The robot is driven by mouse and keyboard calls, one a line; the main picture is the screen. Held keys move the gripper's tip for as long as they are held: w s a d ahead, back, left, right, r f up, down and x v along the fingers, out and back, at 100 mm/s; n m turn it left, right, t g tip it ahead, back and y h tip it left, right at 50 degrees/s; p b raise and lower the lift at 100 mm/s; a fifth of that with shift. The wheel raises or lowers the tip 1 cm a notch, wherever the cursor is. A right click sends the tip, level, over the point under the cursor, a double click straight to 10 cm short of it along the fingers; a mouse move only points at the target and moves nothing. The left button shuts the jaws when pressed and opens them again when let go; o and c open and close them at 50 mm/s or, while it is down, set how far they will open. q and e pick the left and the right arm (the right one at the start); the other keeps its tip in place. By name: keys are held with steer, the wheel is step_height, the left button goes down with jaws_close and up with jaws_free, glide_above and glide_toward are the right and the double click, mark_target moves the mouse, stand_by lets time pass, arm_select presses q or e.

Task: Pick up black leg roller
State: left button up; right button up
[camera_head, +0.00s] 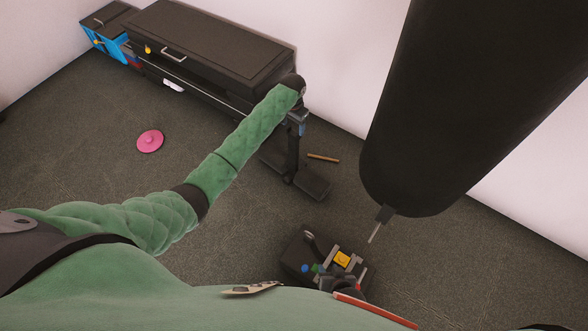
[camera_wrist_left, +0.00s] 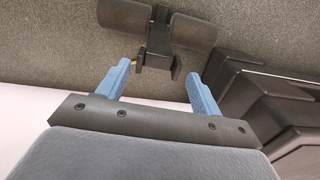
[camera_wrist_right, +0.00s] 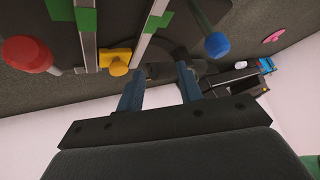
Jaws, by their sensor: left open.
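The black leg roller (camera_head: 310,184) is a dark stem with two padded cylinders, low in front of the wall in the head view. In the left wrist view the leg roller (camera_wrist_left: 190,32) shows its two pads and a forked black bracket. My left gripper (camera_wrist_left: 160,70) is open, with blue fingers on either side of the bracket's near end; I see no clear contact. In the head view my left gripper (camera_head: 297,124) is above the pads, partly hidden by its arm. My right gripper (camera_wrist_right: 156,78) is open and empty, near a yellow knob (camera_wrist_right: 119,69).
A dark box with coloured knobs (camera_head: 296,250) sits low in the middle. A large black cylinder (camera_head: 470,100) fills the upper right. A long black cabinet (camera_head: 215,40) stands along the wall. A pink disc (camera_head: 150,142) lies on open carpet, and a thin brown stick (camera_head: 323,158) lies near the roller.

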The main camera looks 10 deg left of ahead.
mark_target(294, 133)
arm_select(q)
step_height(294, 133, down, 2)
steer(key=shift+f, duration=0.5)
step_height(294, 133, down, 4)
steer(key=shift+f+b, duration=0.1)
steer(key=shift+b, duration=0.6)
steer(key=shift+f, duration=0.2)
arm_select(e)
steer(key=w+a+r+t+y, duration=0.1)
steer(key=w+r+t, duration=0.4)
steer(key=w+r, duration=0.5)
step_height(294, 133, up, 2)
steer(key=shift+a+r, duration=0.15)
arm_select(q)
steer(key=shift+d, duration=0.1)
jaws_close()
steer(key=shift+r, duration=0.15)
